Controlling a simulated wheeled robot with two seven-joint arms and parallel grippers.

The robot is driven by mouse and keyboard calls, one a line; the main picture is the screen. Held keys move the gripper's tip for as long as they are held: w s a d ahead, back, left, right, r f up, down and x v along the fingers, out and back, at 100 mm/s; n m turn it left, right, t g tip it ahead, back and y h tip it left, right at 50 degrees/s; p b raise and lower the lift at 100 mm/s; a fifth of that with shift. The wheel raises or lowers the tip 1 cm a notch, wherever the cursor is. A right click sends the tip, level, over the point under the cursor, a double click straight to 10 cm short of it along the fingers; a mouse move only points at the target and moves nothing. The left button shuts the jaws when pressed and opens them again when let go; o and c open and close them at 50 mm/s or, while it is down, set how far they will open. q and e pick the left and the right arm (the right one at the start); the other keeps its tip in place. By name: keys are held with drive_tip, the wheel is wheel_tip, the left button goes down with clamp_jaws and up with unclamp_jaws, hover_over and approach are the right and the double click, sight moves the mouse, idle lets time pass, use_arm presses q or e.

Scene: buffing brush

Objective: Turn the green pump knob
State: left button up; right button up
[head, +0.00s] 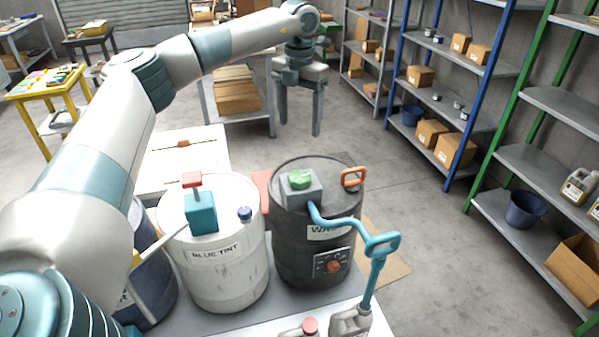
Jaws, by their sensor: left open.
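The green pump knob (300,179) sits on top of a small grey pump box (301,192) on the lid of the dark drum (292,240). A teal hose with a handle (381,243) runs from the pump box to the right and down. My left gripper (300,128) hangs with its fingers pointing down, apart and empty. In the picture it is above and behind the drum, clear of the knob. My right gripper does not show.
A white drum (218,265) with a teal pump (201,213) and a red knob (192,179) stands left of the dark drum. An orange handle (353,177) rises from the dark drum's lid. Jugs (350,321) stand in front.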

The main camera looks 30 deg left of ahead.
sight(299, 176)
use_arm(q)
wheel_tip(299, 176, down, 16)
drive_tip(key=p, duration=0.6)
drive_tip(key=shift+w+a+f+p, duration=0.1)
drive_tip(key=shift+w+f+p, duration=0.1)
drive_tip(key=shift+p, duration=0.15)
drive_tip(key=shift+f, duration=0.6)
drive_tip(key=shift+c, duration=0.2)
drive_tip(key=c, duration=1)
